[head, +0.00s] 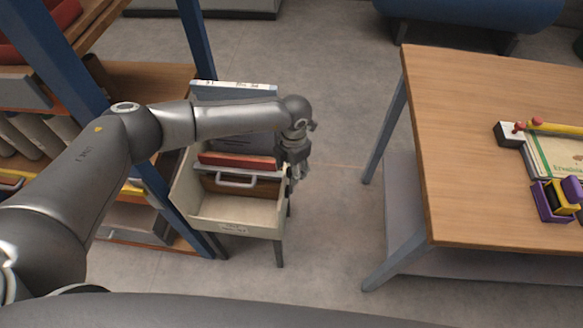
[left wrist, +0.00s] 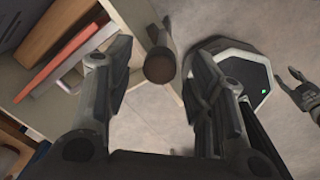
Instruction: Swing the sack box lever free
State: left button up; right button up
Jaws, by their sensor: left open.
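The cream box (head: 230,225) stands on legs beside the shelf and holds upright folders and a pale handle-shaped piece (head: 236,182). My left gripper (head: 297,172) points down at the box's right side, open and empty. In the left wrist view, a short dark bar with a round brown end (left wrist: 160,68) shows between the open fingers, beside the box wall. It looks like the lever, but I cannot be sure; the fingers do not close on it. In the head view my gripper hides that spot. Part of my right gripper (left wrist: 300,90) shows at the right edge of the wrist view.
A shelf with blue posts (head: 190,35) stands left of and behind the box. A wooden table (head: 450,120) at the right carries a yellow bar (head: 555,128) and a purple holder (head: 548,205). The floor between box and table is clear.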

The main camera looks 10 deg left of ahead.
pick_arm(q)
jog(key=shift+f, duration=1)
grip_shut()
